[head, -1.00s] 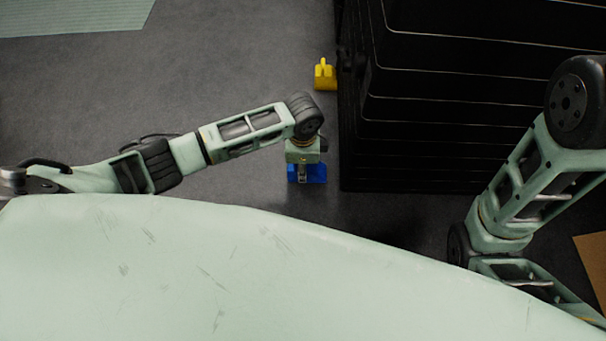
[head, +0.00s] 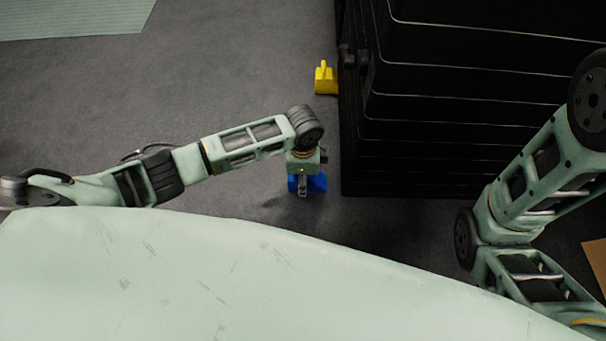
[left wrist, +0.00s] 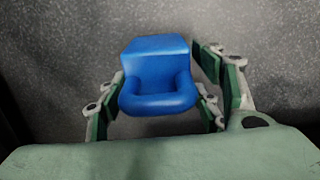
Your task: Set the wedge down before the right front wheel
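The blue wedge (head: 317,184) is under my left gripper (head: 303,190), left of the black cabinet's near corner. In the left wrist view the wedge (left wrist: 155,62) has a block-shaped back and a rounded handle loop. The fingers of my left gripper (left wrist: 160,100) stand on both sides of the handle and appear closed on it. A shadow on the floor suggests the wedge is off the ground. I cannot make out the right front wheel. My right arm enters at the right, but its gripper is out of view.
A tall black ribbed cabinet (head: 450,105) fills the upper right. A yellow wedge (head: 325,79) stands against its left side, farther away. A pale green mat (head: 75,15) lies at the upper left and an orange-brown patch (head: 596,262) at the right edge. Grey floor between is clear.

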